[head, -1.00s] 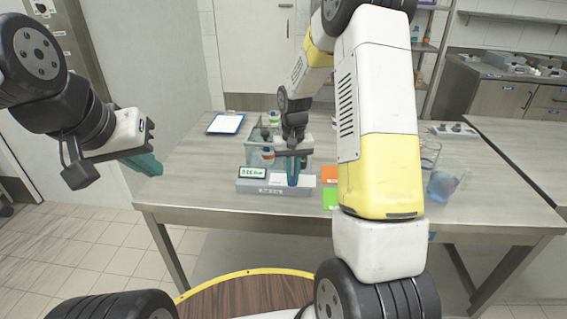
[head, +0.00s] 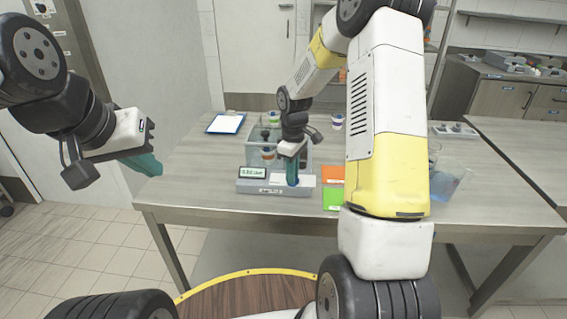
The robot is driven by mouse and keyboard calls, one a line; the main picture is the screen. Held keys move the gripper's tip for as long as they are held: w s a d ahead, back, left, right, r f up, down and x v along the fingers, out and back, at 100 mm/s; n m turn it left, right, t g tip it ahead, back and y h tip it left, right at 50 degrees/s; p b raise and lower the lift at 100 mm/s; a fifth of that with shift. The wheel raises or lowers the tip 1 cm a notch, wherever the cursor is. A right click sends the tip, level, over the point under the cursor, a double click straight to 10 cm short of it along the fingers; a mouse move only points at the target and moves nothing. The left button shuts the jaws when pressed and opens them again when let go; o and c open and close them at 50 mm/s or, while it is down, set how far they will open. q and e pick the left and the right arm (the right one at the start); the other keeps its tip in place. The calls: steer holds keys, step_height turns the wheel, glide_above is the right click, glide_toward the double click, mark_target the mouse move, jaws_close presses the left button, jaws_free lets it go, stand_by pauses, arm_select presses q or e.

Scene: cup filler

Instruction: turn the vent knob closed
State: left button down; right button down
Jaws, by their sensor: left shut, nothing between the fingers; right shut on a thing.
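The cup filler (head: 262,188) stands on the table, a grey base with a small lit display (head: 252,172) and a clear tank (head: 259,150) behind. My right gripper (head: 292,180) points down at the base, just right of the display. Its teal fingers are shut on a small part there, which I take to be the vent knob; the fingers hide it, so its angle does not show. My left gripper (head: 150,166) is shut and empty, in the air off the table's left edge.
A clipboard (head: 226,123) lies at the back left. Orange (head: 332,173) and green (head: 334,200) cards lie right of the filler. A beaker of bluish liquid (head: 445,184) stands at the right, partly behind my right arm. The table's front left is clear.

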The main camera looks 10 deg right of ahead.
steer(key=shift+n, duration=2.3)
steer(key=c, duration=1.5)
jaws_free()
steer(key=shift+r, duration=0.1)
step_height(320, 180, up, 7)
steer(key=shift+r, duration=0.35)
